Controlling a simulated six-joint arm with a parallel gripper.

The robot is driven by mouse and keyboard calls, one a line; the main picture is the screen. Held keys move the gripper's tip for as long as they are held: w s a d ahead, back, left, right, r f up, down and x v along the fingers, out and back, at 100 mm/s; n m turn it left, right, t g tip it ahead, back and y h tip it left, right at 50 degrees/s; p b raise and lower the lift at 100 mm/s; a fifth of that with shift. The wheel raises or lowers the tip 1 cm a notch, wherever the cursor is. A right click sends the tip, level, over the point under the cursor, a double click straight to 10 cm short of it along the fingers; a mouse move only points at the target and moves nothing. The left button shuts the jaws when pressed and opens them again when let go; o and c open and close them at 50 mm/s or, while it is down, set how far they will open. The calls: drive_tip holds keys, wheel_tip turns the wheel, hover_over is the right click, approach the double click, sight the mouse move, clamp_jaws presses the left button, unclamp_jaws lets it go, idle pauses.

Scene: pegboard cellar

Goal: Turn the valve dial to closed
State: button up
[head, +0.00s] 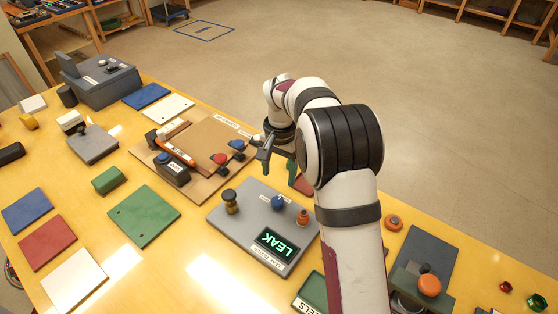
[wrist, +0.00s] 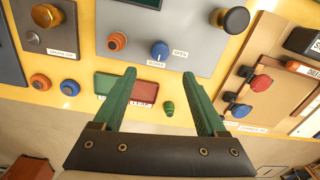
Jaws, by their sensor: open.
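The valve dial is a blue knob (head: 278,202) on a grey panel (head: 232,228) with a lit display (head: 275,244) reading LEAK. In the wrist view the blue dial (wrist: 160,50) has an OPEN label (wrist: 180,53) to its right and a CLOSED label (wrist: 155,64) just below it. Its pointer is too small to read surely. My gripper (head: 276,166) is above and behind the panel's far edge in the head view. In the wrist view my gripper (wrist: 159,73) is open and empty, its green fingers apart, with the dial ahead beyond the fingertips.
On the panel, an orange knob (wrist: 117,41) and a black-and-brass knob (wrist: 232,18) flank the dial. A brown board (head: 200,140) with red and blue knobs stands behind left. A red and green plate (wrist: 140,88) and a small green piece (wrist: 168,108) lie near the fingers.

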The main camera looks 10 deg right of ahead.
wheel_tip(320, 180, up, 5)
idle(0.4)
drive_tip(key=s+r, duration=0.3)
drive_tip(key=s, duration=0.5)
drive_tip(key=s+r, duration=0.4)
drive_tip(key=s, duration=0.4)
drive_tip(key=s+f+n, duration=0.1)
drive_tip(key=s+f, duration=0.1)
drive_tip(key=s, duration=0.7)
drive_tip(key=s+f+y, duration=0.1)
drive_tip(key=s+f, duration=0.1)
drive_tip(key=s, duration=0.8)
drive_tip(key=shift+a+f+n, duration=0.2)
drive_tip(key=shift+a+n, duration=0.2)
drive_tip(key=shift+a, duration=0.05)
